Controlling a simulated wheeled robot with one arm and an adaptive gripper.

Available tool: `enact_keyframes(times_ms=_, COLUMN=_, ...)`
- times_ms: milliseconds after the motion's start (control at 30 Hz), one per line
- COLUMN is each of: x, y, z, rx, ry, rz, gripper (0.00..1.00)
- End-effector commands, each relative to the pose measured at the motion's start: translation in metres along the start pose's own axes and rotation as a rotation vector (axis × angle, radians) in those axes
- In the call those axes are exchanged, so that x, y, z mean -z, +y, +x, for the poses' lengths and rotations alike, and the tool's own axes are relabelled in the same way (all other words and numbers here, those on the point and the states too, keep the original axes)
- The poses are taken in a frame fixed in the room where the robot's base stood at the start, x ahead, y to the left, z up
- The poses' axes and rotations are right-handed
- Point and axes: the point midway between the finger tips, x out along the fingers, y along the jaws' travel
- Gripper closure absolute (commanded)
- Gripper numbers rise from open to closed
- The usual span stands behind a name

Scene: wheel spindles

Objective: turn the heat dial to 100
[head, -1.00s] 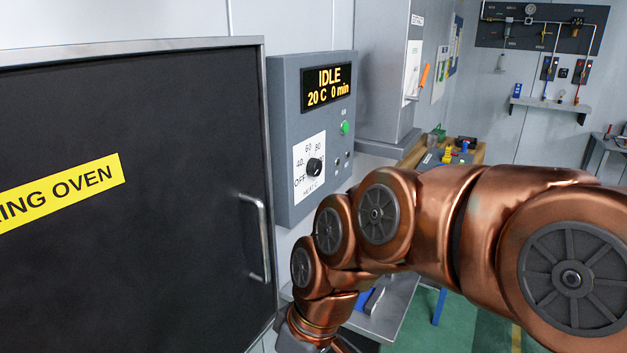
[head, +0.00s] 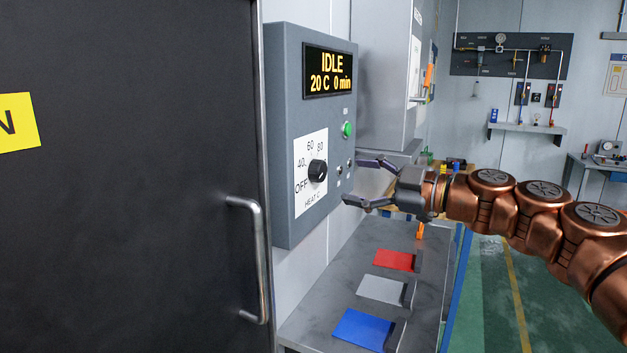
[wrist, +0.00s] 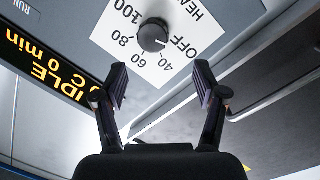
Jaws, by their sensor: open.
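The heat dial (head: 317,171) is a black knob on a white scale plate (head: 309,199) on the front of a grey control box (head: 283,130). The scale reads OFF, 40, 60, 80 and 100; in the head view the 100 mark is hidden by the knob. The display (head: 328,71) reads IDLE, 20 C, 0 min. My gripper (head: 350,181) is open and empty, to the right of the dial and apart from it, its fingers towards the panel. In the wrist view the dial (wrist: 153,36) lies ahead, beyond and between the fingertips of my gripper (wrist: 160,88).
The black oven door (head: 130,200) with its metal handle (head: 255,255) is left of the box. A green button (head: 347,129) and small switches sit near the dial. Below, a grey bench (head: 320,280) carries red, grey and blue plates. Open floor lies to the right.

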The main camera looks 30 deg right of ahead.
Motion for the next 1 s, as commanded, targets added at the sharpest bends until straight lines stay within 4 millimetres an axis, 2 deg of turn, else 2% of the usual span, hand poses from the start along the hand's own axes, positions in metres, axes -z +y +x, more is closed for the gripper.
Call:
enact_keyframes(times_ms=67, x=-0.004, y=0.005, z=-0.004, rx=-0.022, ry=0.001, rz=-0.014, gripper=0.29)
enact_keyframes(times_ms=167, x=-0.004, y=0.008, z=0.001, rx=-0.029, ry=0.001, rz=-0.021, gripper=0.29)
enact_keyframes(times_ms=500, x=-0.004, y=0.008, z=0.049, rx=-0.023, ry=-0.001, rz=-0.017, gripper=0.29)
enact_keyframes(times_ms=633, x=-0.005, y=0.009, z=0.062, rx=-0.026, ry=-0.002, rz=-0.018, gripper=0.29)
enact_keyframes(times_ms=1000, x=-0.005, y=0.008, z=0.07, rx=-0.027, ry=-0.002, rz=-0.019, gripper=0.29)
